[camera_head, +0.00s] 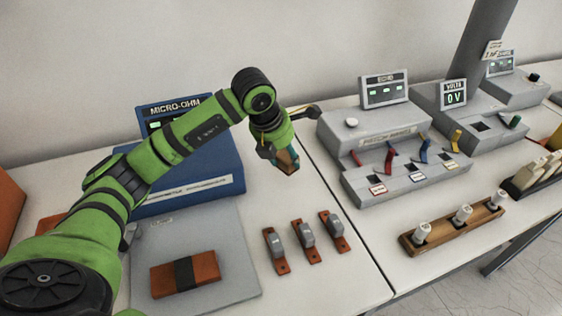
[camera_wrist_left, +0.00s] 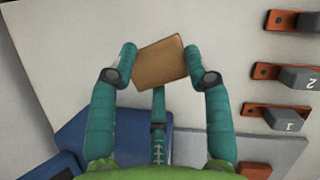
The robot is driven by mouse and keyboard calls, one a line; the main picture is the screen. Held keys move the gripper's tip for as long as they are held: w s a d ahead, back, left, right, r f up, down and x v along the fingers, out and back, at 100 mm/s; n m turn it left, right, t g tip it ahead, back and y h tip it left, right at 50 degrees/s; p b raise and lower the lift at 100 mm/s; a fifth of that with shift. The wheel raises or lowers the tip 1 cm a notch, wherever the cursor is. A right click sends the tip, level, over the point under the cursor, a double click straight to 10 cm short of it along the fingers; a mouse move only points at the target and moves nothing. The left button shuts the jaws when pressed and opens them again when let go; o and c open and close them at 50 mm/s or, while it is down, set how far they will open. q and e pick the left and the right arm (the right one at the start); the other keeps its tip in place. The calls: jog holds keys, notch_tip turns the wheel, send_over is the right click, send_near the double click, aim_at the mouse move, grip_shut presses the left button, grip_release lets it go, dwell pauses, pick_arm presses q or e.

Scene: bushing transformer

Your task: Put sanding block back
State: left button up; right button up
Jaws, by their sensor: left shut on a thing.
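My left gripper (camera_head: 281,158) is shut on a small brown sanding block (camera_head: 288,163) and holds it above the white table, right of the blue MICRO-OHM unit (camera_head: 205,178). The block's exact height above the table is hard to tell. My right gripper is not in view.
A grey mat (camera_head: 232,245) bears a brown block with a dark band (camera_head: 185,272). Several grey-and-copper pieces (camera_head: 305,238) stand in a row on the table. A grey patch panel (camera_head: 400,155) and a wooden rack (camera_head: 455,228) are to the right. Table under the gripper looks clear.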

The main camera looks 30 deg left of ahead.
aim_at(279, 163)
pick_arm(q)
jog(key=shift+a+f, duration=0.4)
jog(key=shift+f, duration=0.05)
notch_tip(279, 163, down, 3)
jog(key=shift+f+p, duration=0.1)
jog(key=shift+p, duration=0.7)
jog(key=shift+f, duration=0.25)
jog(key=o, duration=1.1)
jog(key=shift+f, duration=0.1)
jog(key=b+v, duration=0.2)
jog(key=v, duration=1)
